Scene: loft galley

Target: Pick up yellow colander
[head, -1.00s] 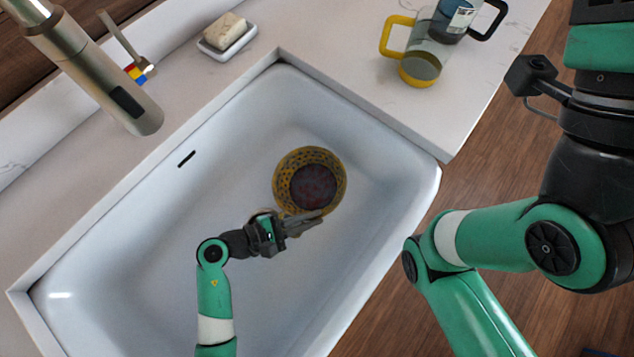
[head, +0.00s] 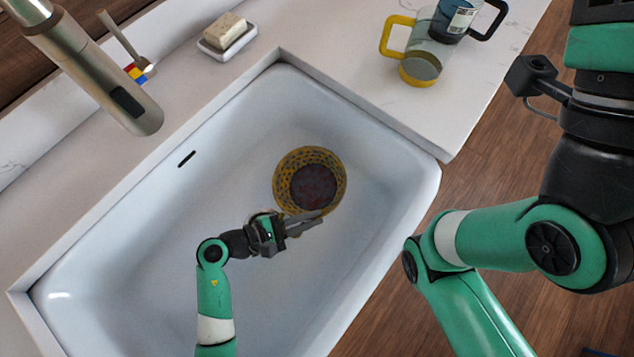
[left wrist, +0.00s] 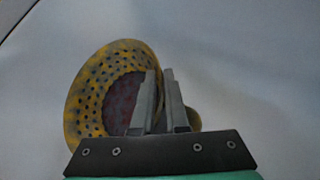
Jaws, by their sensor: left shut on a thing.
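The yellow colander (head: 283,172) sits in the white sink. It is round, with dark holes in its wall and a dark reddish inside bottom. My left gripper (head: 308,220) is at the colander's near edge and is shut on its rim. In the left wrist view the colander (left wrist: 88,100) lies left of and behind the two fingers (left wrist: 160,100), with a small yellow part showing right of them. The fingers hide part of the wall between them. I cannot tell whether the colander touches the sink floor. My right gripper is not in view.
The white sink (head: 160,240) has high walls around the left gripper. A faucet (head: 100,75) hangs over its far left side. A soap dish (head: 227,42) and clear mugs with yellow (head: 420,65) and black handles stand on the counter. My right arm is at the right.

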